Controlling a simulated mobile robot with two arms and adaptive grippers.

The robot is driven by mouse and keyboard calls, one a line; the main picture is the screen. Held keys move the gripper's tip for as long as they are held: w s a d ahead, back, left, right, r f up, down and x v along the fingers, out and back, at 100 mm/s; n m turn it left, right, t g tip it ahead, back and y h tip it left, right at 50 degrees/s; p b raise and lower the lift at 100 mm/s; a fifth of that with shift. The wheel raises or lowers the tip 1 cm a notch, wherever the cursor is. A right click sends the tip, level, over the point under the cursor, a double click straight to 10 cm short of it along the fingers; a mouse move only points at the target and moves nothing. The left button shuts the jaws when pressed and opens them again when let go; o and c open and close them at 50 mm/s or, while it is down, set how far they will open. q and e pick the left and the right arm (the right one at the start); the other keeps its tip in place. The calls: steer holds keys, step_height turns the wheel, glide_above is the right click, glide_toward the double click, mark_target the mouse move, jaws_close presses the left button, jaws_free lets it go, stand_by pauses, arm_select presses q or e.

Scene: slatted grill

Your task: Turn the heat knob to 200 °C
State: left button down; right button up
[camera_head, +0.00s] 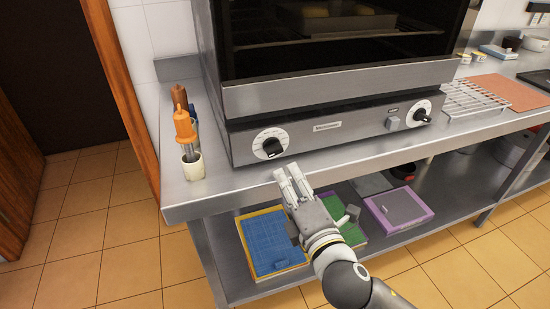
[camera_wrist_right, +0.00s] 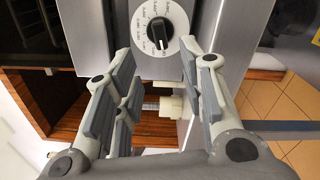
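The oven's control panel (camera_head: 335,126) has two black knobs on white dials, a left knob (camera_head: 270,146) and a right knob (camera_head: 421,115). Their markings are too small to read in the head view. My right gripper (camera_head: 291,178) is just in front of and below the left knob, apart from it. In the right wrist view that knob (camera_wrist_right: 158,31) shows at top centre, beyond the fingertips, on its dial with small unreadable numbers. My right gripper (camera_wrist_right: 163,75) is open and empty, its fingers spread wide to either side. My left gripper is not in view.
A cream holder (camera_head: 193,166) with orange-handled tools stands left of the oven on the steel counter (camera_head: 235,182). A wire rack (camera_head: 474,98) lies to the right. Below, a shelf holds a blue board (camera_head: 272,242) and a purple tray (camera_head: 399,208).

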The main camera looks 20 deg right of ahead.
mark_target(275, 154)
steer(key=w, duration=0.5)
steer(key=w+p, duration=0.1)
steer(key=w, duration=0.4)
steer(key=shift+w+a+f, duration=0.1)
steer(key=shift+w+a, duration=0.1)
steer(key=shift+w, duration=0.05)
steer(key=shift+c, duration=0.4)
jaws_close()
